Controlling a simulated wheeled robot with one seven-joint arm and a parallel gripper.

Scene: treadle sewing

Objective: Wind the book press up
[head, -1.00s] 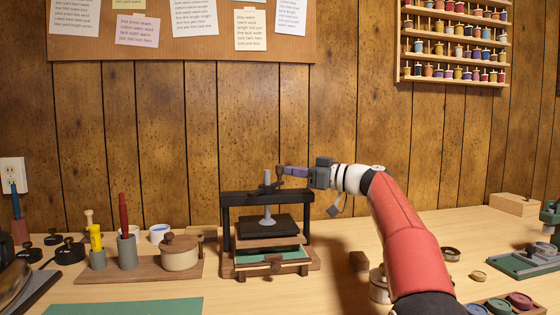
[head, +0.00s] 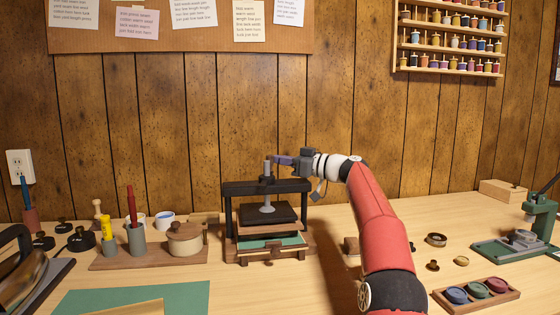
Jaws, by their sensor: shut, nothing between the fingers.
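The book press (head: 231,215) stands on the bench near the wall, with a black frame and wooden base. Its pale upright screw (head: 267,168) rises through the top beam. The black platen (head: 268,212) hangs under the beam, above wooden boards and a green layer (head: 270,241). A dark hub (head: 267,180) sits on the screw just above the beam. The crank's upright handle cannot be made out, perhaps hidden behind the screw or my fingers. My gripper (head: 277,160) is shut and empty, pointing left, with its fingertips close to the screw's top; contact cannot be told.
A lidded wooden pot (head: 184,240) and cups of tools stand left of the press. A wooden block (head: 351,245) is to the right, partly behind my arm. A tray of coloured discs (head: 476,292) lies front right. The wall is close behind.

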